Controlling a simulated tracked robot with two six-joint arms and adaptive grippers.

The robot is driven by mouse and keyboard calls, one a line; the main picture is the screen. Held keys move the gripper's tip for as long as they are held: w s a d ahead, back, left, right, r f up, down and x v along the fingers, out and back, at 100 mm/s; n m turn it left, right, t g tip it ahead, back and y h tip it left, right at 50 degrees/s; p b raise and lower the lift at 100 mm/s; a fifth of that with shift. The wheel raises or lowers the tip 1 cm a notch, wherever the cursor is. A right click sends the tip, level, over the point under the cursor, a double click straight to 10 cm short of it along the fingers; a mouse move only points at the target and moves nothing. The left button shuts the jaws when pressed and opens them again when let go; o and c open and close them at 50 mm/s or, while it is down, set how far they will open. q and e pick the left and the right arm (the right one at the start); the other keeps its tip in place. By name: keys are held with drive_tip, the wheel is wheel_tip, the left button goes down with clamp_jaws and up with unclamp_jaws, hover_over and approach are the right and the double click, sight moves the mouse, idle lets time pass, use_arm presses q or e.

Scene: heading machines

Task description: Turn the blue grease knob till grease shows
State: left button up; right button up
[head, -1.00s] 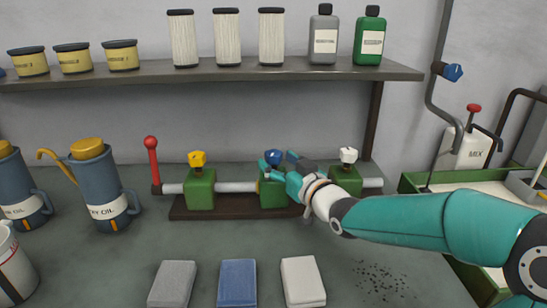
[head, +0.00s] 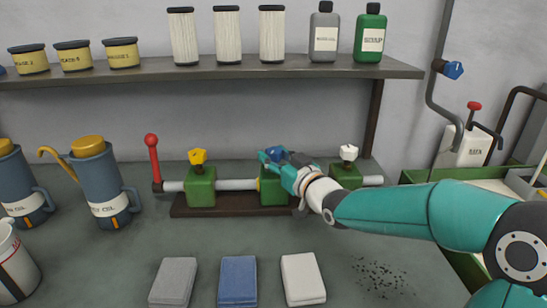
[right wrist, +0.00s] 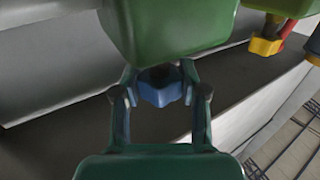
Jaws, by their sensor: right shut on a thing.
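The blue grease knob (head: 275,153) sits on top of the middle green block (head: 270,190) of a row of three on a pipe. It also shows in the right wrist view (right wrist: 160,90), between the two fingers. My right gripper (head: 277,157) is shut on the blue knob, one finger on each side, and partly hides it and the block in the head view. In the right wrist view the gripper (right wrist: 160,95) has its fingertips at the knob. No grease is visible at the block. My left gripper is not in view.
A yellow knob (head: 198,157) on the left block and a white knob (head: 348,152) on the right block flank it. A red-topped lever (head: 152,150) stands at the pipe's left end. A shelf (head: 210,69) hangs above. Three cloths or pads, including a blue one (head: 238,280), lie in front.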

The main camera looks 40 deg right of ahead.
drive_tip(key=shift+y, duration=0.3)
drive_tip(key=shift+n+y, duration=0.3)
drive_tip(key=shift+n, duration=0.1)
drive_tip(key=shift+d+r+n+y+p, duration=0.1)
drive_tip(key=shift+r+n+y+p, duration=0.1)
drive_tip(key=shift+n+y+p, duration=0.3)
drive_tip(key=shift+f+y, duration=0.1)
drive_tip(key=shift+y, duration=0.4)
drive_tip(key=o, duration=1.2)
drive_tip(key=shift+c, duration=0.2)
drive_tip(key=shift+f, duration=0.1)
